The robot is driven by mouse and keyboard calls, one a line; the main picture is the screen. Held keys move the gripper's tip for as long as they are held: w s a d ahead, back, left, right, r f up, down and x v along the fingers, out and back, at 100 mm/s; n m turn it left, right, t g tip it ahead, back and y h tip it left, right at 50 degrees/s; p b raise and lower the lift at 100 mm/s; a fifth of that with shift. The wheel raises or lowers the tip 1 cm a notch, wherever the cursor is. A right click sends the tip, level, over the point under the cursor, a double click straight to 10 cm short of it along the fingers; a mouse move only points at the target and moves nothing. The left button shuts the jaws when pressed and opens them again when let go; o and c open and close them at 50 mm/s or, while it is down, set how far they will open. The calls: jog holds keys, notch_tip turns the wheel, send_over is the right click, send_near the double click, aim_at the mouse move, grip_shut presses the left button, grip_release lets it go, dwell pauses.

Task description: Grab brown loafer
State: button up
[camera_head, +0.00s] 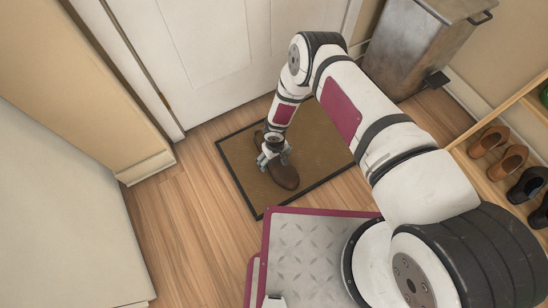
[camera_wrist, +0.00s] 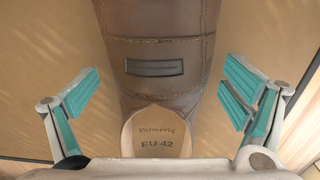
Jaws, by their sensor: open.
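The brown loafer (camera_head: 284,174) lies on the doormat, partly hidden by my gripper in the head view. In the wrist view the loafer (camera_wrist: 160,68) runs up the middle, with its strap and slot facing the camera and its tan insole marked "EU 42" at the bottom. My gripper (camera_head: 272,157) is right over the loafer. Gaps show between both pads and the loafer. The toe is cut off at the top of the wrist view.
The brown doormat (camera_head: 237,157) with a black border lies before a white door (camera_head: 205,50). A metal bin (camera_head: 405,50) stands at the back right. A wooden shoe rack (camera_head: 463,150) with tan and black shoes is at right. Wood floor (camera_head: 170,225) is clear at left.

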jog(key=shift+c, duration=0.6)
jog(key=shift+w, duration=0.1)
jog(key=c, duration=1.5)
jog(key=shift+r, duration=0.1)
jog(key=shift+c, duration=0.2)
